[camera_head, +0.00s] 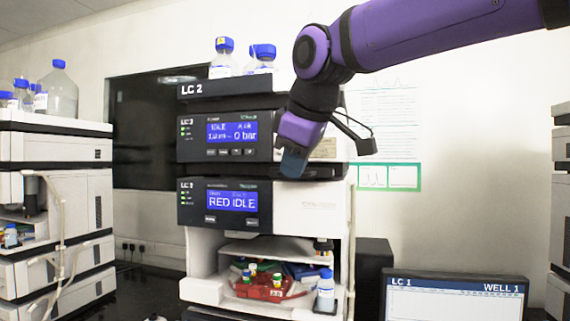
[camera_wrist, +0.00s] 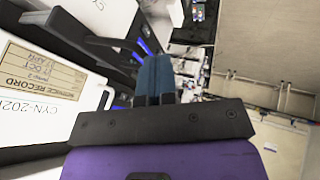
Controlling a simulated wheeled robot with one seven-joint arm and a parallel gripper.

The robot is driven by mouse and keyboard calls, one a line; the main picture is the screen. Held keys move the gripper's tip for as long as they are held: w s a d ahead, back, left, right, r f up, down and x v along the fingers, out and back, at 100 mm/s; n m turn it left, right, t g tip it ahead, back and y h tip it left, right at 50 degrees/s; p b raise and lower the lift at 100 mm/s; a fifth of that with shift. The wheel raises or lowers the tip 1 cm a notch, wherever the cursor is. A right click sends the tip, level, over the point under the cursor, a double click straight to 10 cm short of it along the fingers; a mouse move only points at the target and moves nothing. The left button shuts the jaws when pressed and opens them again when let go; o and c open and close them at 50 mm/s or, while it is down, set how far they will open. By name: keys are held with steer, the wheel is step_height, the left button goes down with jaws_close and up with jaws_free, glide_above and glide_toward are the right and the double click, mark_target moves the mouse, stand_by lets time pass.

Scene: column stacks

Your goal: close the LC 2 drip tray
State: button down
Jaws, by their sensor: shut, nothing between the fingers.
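The LC 2 stack (camera_head: 215,88) stands upright in the middle of the head view. My gripper (camera_head: 293,164) is in front of its right side, at the level between the two display modules. The blue fingers are together and empty in the wrist view (camera_wrist: 156,78). A dark ledge (camera_head: 325,171) shows just right of the fingers, partly hidden by them. I cannot tell whether it is the drip tray. Dark slab-like parts (camera_wrist: 108,43) jut out beside the fingers in the wrist view. Contact between the fingers and the stack cannot be made out.
Blue-capped bottles (camera_head: 223,62) stand on top of LC 2. Its open lower bay holds a red rack (camera_head: 268,290) with vials and a bottle (camera_head: 325,290). Another stack (camera_head: 60,180) is at left. A monitor (camera_head: 455,298) labelled LC 1 is at lower right.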

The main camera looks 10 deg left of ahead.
steer(key=w, duration=0.8)
steer(key=shift+w+d+r, duration=0.1)
steer(key=shift+w+d, duration=0.05)
steer(key=shift+d, duration=0.2)
